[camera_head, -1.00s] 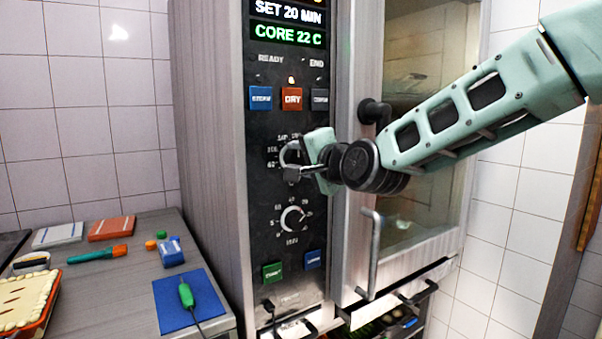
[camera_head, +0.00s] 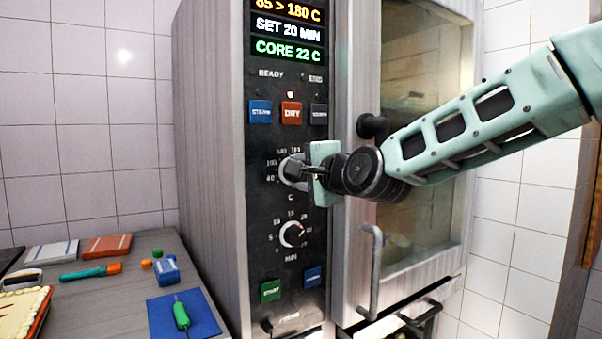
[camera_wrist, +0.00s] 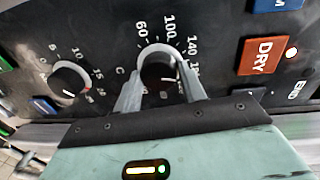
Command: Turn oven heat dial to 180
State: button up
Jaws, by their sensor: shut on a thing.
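The oven heat dial (camera_head: 290,168) is the upper of two round dials on the oven's dark control panel, with temperature marks around it. My gripper (camera_head: 300,170) is at this dial from the right. In the wrist view the heat dial (camera_wrist: 158,68) sits between my two fingers (camera_wrist: 160,88), which are shut on it. The display (camera_head: 287,14) reads "85 > 180 C" in its top line, partly cut off by the picture edge. The dial's pointer is hard to make out, partly covered by my fingers.
The minute dial (camera_head: 291,234) is just below, and the DRY button (camera_head: 291,113) just above. The oven door handle (camera_head: 371,270) stands out at the right of the panel. A counter at left holds a blue mat (camera_head: 184,317) with a green-handled probe, and small items.

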jog(key=o, duration=1)
jog(key=shift+w, duration=0.1)
jog(key=shift+c, duration=0.2)
jog(key=p+v, duration=0.1)
jog(key=v, duration=1.6)
jog(key=shift+s, duration=0.25)
